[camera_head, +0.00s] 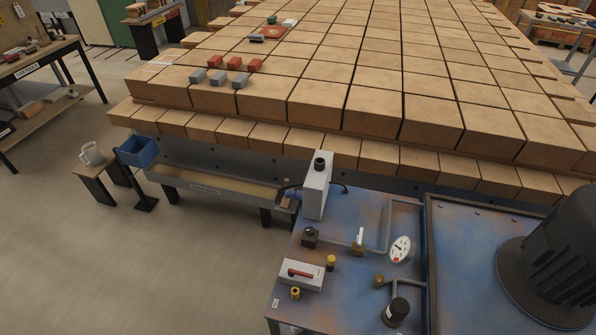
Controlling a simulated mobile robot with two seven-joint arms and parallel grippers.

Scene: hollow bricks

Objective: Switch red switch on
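A red switch (299,273) sits on top of a low white box (315,283) on the blue, worn metal bench top (340,300) at the bottom centre. Its red bar lies roughly lengthwise along the box. Small dark marks are beside it, too small to read. I cannot tell whether the switch is on or off. Neither of my grippers is in view.
A tall white box (317,190), a round gauge (401,248), pipes and small yellow-topped fittings (331,261) stand around the switch. A large dark motor-like cylinder (555,260) is at right. Stacked bricks (320,100) fill the back. Floor at left is mostly clear.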

